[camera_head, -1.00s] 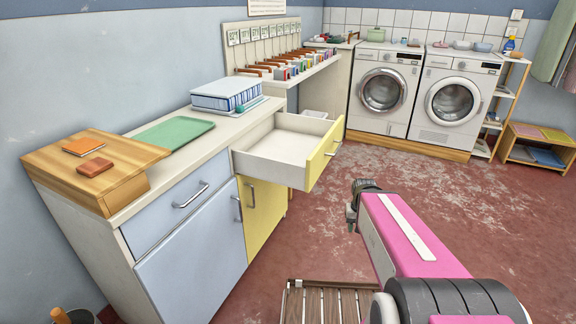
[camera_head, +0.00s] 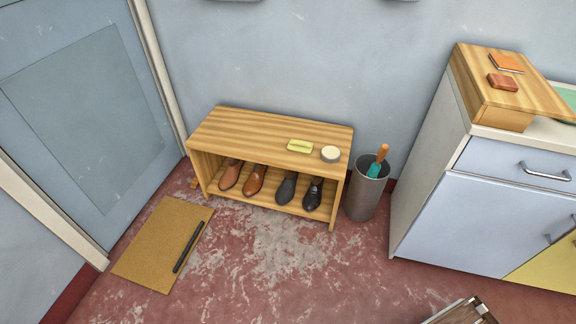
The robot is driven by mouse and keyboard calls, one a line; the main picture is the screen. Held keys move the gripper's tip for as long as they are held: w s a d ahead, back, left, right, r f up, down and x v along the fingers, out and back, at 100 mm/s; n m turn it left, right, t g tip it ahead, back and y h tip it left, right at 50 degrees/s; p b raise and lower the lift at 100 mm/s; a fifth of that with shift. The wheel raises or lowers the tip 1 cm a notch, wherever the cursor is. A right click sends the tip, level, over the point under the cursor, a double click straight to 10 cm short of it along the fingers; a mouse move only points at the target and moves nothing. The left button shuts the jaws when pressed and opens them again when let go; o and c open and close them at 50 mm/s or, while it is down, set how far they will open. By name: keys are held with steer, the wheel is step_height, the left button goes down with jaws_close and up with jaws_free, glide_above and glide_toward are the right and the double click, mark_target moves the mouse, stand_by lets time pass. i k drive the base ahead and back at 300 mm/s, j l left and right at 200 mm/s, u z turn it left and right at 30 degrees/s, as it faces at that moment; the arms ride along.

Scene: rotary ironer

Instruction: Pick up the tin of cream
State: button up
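A small round tin with a pale top (camera_head: 330,153), which looks like the tin of cream, lies flat on the right end of a low wooden shoe bench (camera_head: 230,130). A yellow-green block-like item (camera_head: 300,146) lies just left of it, apart from it. Nothing covers the tin. My gripper and arm are not in view.
Brown shoes (camera_head: 242,177) and dark shoes (camera_head: 299,191) stand on the bench's lower shelf. A grey bin (camera_head: 366,190) with an orange-handled item stands close right of the bench, beside a cabinet (camera_head: 480,220). A mat (camera_head: 160,245) with a dark bar lies left. The floor in front is mostly clear.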

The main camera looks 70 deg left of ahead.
mark_target(329, 154)
steer(key=u, duration=2.6)
steer(key=i+j+z, duration=0.1)
steer(key=j, duration=0.25)
steer(key=i+j+z, duration=0.1)
steer(key=i+j, duration=0.15)
steer(key=j, duration=0.15)
steer(key=i+j+z, duration=0.1)
steer(key=j, duration=0.3)
steer(key=i+j+z, duration=0.1)
steer(key=j, duration=0.35)
steer(key=i+j+z, duration=0.1)
steer(key=i+j, duration=0.15)
steer(key=j, duration=0.15)
steer(key=i+j+z, duration=0.1)
steer(key=j, duration=0.35)
steer(key=i+j+z, duration=0.1)
steer(key=j, duration=0.35)
steer(key=i+j+z, duration=0.1)
steer(key=j, duration=0.35)
